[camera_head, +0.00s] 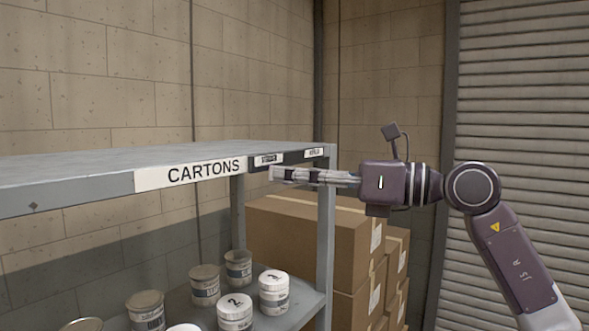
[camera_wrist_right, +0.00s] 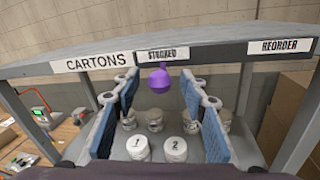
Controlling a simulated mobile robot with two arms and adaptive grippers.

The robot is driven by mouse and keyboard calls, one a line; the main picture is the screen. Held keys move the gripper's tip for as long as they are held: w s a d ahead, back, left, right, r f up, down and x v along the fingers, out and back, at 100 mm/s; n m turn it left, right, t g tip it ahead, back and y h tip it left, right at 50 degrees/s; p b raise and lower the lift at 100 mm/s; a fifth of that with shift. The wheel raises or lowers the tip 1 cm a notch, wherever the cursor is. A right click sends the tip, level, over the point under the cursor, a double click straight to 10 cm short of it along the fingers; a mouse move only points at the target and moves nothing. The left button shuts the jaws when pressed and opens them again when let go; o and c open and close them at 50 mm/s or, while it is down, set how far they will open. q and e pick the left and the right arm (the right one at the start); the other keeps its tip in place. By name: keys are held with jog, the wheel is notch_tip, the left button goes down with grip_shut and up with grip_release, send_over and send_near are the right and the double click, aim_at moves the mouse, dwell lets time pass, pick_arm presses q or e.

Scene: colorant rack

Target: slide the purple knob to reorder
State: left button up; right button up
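The purple knob (camera_wrist_right: 159,79) is under the STOCKED label (camera_wrist_right: 165,54) on the shelf's front edge in the right wrist view. The REORDER label (camera_wrist_right: 280,47) is farther right on the same edge, and it also shows in the head view (camera_head: 314,152). My right gripper (camera_head: 276,173) reaches in from the right to the shelf edge. Its blue-padded fingers are open, one on each side of the knob, with gaps visible. The knob cannot be made out in the head view. My left gripper is out of view.
A CARTONS sign (camera_head: 204,171) is left of the labels on the grey shelf (camera_head: 120,160). Several paint cans (camera_head: 235,308) stand on the lower shelf. Stacked cardboard boxes (camera_head: 300,240) are behind the shelf post, and a shutter (camera_head: 530,120) is at right.

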jog(key=shift+c, duration=0.6)
grip_shut()
jog(key=shift+d, duration=0.1)
